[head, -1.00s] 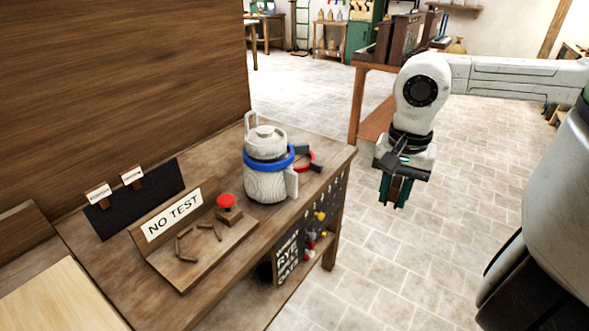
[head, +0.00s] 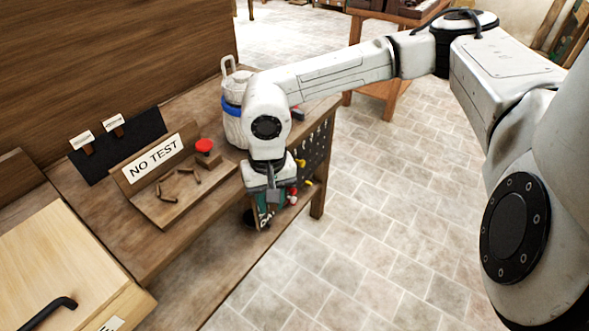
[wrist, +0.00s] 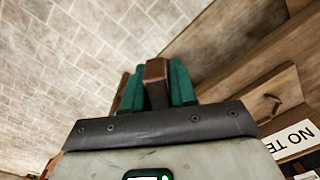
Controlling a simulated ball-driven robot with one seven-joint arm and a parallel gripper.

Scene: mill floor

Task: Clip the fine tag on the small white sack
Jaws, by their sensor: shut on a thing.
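My gripper (head: 268,205) is over the front edge of the wooden bench, in front of the white sack. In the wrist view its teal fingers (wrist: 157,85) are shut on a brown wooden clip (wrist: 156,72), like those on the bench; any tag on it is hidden. The white sack (head: 232,130), a pale rounded body with a blue band, stands on the bench and is partly hidden behind my arm. I cannot tell its top from a lidded white can. Two white tags on wooden clips (head: 82,140) (head: 113,122) stand at a black board, too small to read.
A "NO TEST" sign (head: 154,158) stands behind a wooden tray with several short sticks. A red button (head: 204,146) is beside it. A pale drawer unit with a black handle (head: 50,312) is at lower left. The tiled floor (head: 370,230) right of the bench is clear.

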